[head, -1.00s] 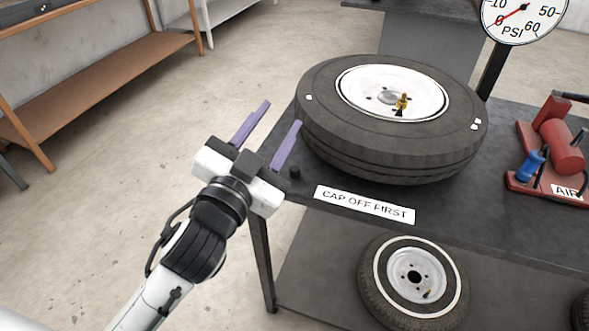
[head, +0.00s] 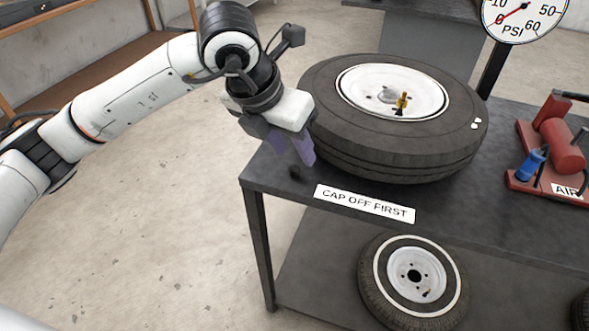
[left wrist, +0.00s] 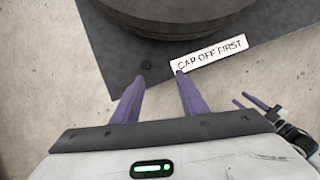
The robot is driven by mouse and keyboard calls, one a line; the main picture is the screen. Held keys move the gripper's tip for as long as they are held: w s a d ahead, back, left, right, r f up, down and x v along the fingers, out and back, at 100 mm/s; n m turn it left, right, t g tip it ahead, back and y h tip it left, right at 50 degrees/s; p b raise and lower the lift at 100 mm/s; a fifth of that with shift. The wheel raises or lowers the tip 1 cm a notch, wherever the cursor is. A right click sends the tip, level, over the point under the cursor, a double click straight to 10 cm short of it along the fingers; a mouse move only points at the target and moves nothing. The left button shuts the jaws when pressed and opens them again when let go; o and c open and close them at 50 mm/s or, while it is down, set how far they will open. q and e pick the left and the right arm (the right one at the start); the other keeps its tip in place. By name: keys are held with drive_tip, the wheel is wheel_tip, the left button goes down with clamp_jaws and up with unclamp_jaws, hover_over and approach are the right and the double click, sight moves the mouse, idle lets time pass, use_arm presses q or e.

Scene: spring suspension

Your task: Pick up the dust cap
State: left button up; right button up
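The dust cap (head: 295,173) is a small black piece standing on the dark bench near its front left corner, left of the "CAP OFF FIRST" label. It also shows in the left wrist view (left wrist: 147,65), just beyond the fingertips. My left gripper (head: 304,160) points down over the bench corner, close behind and above the cap. In the left wrist view its two purple fingers (left wrist: 158,76) are apart with nothing between them, and the cap lies ahead of the gap. What seems to be my right gripper (left wrist: 248,100) shows at the right edge of the left wrist view, its purple fingers apart.
A large tyre (head: 390,140) lies flat on the bench (head: 460,222), right beside my left gripper, with a brass valve (head: 402,101) at its hub. The label (head: 364,204) lies at the front edge. A red air pump (head: 555,150) stands at the right. A smaller tyre (head: 414,281) is on the lower shelf.

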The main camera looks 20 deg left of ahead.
sight(294, 168)
use_arm(q)
drive_tip(key=shift+y, duration=0.4)
drive_tip(key=w+f, duration=0.1)
drive_tip(key=w+a+f, duration=0.1)
drive_tip(key=f, duration=0.1)
drive_tip(key=shift+w+a+f, duration=0.1)
drive_tip(key=shift+a+f, duration=0.1)
drive_tip(key=shift+f, duration=0.05)
drive_tip(key=shift+a+p+x, duration=0.15)
drive_tip(key=shift+p+x, duration=0.2)
drive_tip(key=shift+x, duration=1.15)
drive_tip(key=shift+a+p+x, duration=0.1)
drive_tip(key=shift+p+x, duration=0.25)
drive_tip(key=shift+x, duration=1.2)
drive_tip(key=shift+w+r, duration=0.1)
clamp_jaws()
